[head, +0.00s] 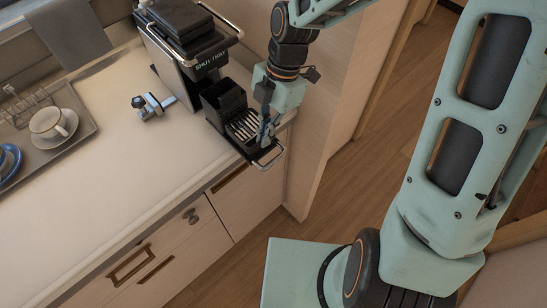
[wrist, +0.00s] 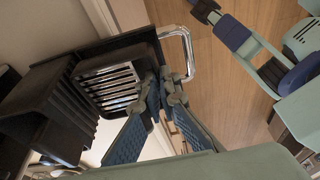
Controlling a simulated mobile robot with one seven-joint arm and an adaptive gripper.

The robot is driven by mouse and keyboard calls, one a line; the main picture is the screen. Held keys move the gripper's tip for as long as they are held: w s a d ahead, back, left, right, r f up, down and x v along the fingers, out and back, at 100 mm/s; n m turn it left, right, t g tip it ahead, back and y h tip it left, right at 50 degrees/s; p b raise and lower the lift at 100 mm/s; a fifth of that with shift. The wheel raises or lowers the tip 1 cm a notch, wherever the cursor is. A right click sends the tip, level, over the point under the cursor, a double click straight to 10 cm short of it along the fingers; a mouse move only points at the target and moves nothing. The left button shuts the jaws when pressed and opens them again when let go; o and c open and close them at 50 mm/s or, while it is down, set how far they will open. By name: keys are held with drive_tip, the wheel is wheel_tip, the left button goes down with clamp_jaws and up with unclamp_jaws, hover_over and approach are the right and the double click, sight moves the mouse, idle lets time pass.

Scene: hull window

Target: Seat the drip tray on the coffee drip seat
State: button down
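The drip tray (head: 243,126), dark with pale slats, lies at the foot of the black coffee machine (head: 180,45); its slats (wrist: 112,84) also show in the wrist view. It lies over the black drip seat (head: 262,155), whose edge (wrist: 125,45) borders it in the wrist view. I cannot tell whether the tray is fully down. My gripper (head: 264,136) points down at the tray's front end. In the wrist view its fingertips (wrist: 161,88) are close together, pinching the tray's front edge; the contact is partly hidden.
A chrome rail (head: 268,162) projects at the counter's front edge. A black box-like part (head: 223,98) stands just behind the tray. A small metal clamp-like item (head: 152,106) and a rack tray with cups (head: 85,128) are to the left. The middle of the counter (head: 120,175) is clear.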

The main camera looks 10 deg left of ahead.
drive_tip(key=shift+f+b, duration=0.55)
drive_tip(key=shift+f, duration=0.75)
idle(1.5)
idle(1.0)
drive_tip(key=c, duration=2.3)
unclamp_jaws()
drive_tip(key=shift+r+p, duration=0.25)
drive_tip(key=shift+p, duration=0.2)
drive_tip(key=shift+p+v, duration=1.6)
drive_tip(key=shift+o, duration=0.5)
drive_tip(key=shift+f, duration=0.1)
drive_tip(key=o, duration=0.4)
